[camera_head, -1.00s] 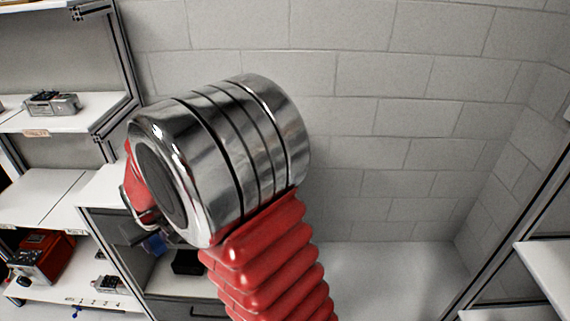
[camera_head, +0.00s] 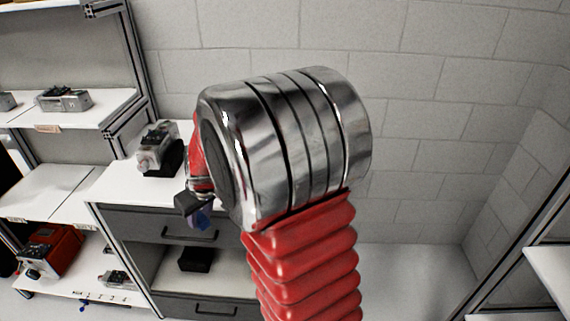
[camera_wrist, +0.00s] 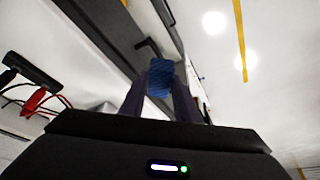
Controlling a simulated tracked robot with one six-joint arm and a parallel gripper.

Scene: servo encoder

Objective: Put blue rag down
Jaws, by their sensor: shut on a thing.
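In the head view, a bit of the blue rag (camera_head: 203,219) shows below the dark end of my gripper (camera_head: 193,204), left of my big silver arm joint. There it hangs in front of the grey cabinet, clear of the cabinet's white top as far as I can tell. My arm hides part of the gripper and the rag.
The cabinet (camera_head: 125,187) has grey drawers and an open bay with a black box (camera_head: 196,259). A grey and black device (camera_head: 160,148) stands on its top. A red box (camera_head: 52,250) sits on the lower left shelf. Floor (camera_head: 405,285) is clear at right.

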